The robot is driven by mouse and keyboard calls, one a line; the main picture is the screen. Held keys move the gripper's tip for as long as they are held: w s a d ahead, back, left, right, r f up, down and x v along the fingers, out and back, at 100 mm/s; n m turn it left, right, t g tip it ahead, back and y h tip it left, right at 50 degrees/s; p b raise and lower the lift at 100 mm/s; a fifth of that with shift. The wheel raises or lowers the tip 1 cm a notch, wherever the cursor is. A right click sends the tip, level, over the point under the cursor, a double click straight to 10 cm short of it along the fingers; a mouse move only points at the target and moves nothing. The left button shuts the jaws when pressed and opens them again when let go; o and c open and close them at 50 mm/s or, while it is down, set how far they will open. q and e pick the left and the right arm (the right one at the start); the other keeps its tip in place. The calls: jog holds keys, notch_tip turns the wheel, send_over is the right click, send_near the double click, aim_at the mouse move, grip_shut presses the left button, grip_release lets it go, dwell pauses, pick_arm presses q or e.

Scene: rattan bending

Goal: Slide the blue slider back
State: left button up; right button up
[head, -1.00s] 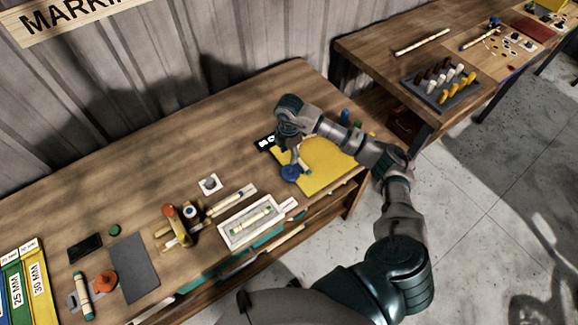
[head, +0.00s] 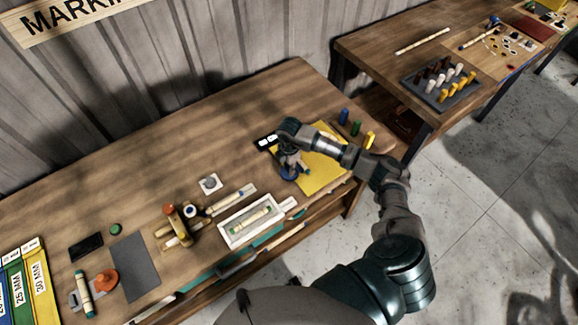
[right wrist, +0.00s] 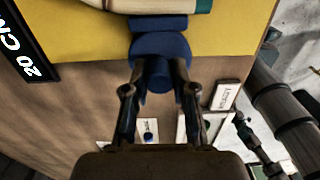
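The blue slider (head: 289,173) is at the front left edge of the yellow board (head: 325,178) on the workbench. In the right wrist view it is a round blue knob (right wrist: 158,72) with a blue block behind it at the yellow edge. My right gripper (head: 290,166) is low over it, pointing down. In the right wrist view its two fingertips (right wrist: 159,68) flank the knob on both sides; whether they press on it is unclear. A pale rod with a teal end (right wrist: 203,6) lies just beyond the slider. My left gripper is out of view.
A black "20 CM" label (head: 267,141) lies beside the board. Blue, green and yellow pegs (head: 356,128) stand at its far right. A white tray (head: 228,238) with a rod and a wooden jig (head: 180,225) are to the left. Bare bench lies behind.

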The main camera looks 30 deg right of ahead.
grip_shut()
jog(key=shift+s+a+p, duration=0.15)
jog(key=shift+a+p, duration=0.25)
jog(key=shift+a, duration=1.45)
jog(key=o, duration=0.8)
grip_release()
jog(key=shift+a, duration=0.1)
notch_tip(320, 180, up, 12)
jog(key=shift+f, duration=0.1)
